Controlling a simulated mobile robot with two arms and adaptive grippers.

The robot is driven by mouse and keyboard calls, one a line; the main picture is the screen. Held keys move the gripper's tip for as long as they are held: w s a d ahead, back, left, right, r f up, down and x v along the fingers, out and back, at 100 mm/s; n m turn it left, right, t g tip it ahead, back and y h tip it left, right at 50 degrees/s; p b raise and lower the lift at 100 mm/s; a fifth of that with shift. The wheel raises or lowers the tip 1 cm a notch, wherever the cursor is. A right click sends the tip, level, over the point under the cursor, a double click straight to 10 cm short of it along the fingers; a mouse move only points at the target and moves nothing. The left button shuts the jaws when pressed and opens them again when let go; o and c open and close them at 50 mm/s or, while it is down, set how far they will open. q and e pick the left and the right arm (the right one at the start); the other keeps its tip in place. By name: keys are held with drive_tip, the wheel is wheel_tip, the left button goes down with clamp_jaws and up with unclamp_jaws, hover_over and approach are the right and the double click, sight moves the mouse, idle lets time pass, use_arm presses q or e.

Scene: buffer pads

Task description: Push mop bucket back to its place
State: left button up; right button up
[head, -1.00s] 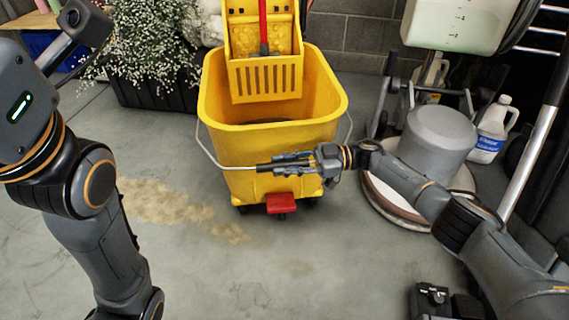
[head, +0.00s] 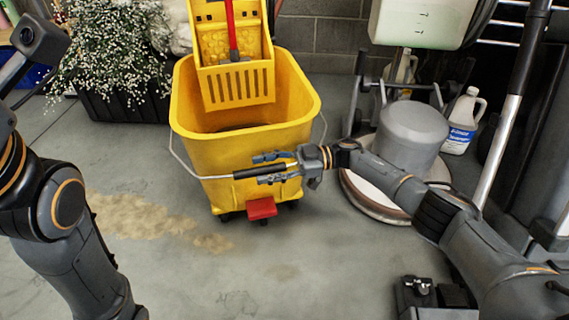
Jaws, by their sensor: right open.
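The yellow mop bucket (head: 225,155) stands upright on the floor at the centre of the head view, with its wringer (head: 235,85) at the back and a red pedal (head: 262,208) low in front. Its wire handle hangs across the front with a black grip (head: 245,173). My right gripper (head: 270,169) is open at the bucket's front, its fingers above and below the right end of the grip. Whether they touch it, I cannot tell. My left arm shows at the left, but its gripper is out of view.
A floor machine (head: 412,135) with a round base stands close to the bucket's right. A white bottle (head: 462,122) is behind it. A black planter (head: 125,104) with white flowers (head: 100,50) is at the back left. The floor in front is clear, with a tan stain (head: 145,215).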

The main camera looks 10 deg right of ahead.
drive_tip(key=d, duration=1.1)
drive_tip(key=shift+w+d, duration=0.2)
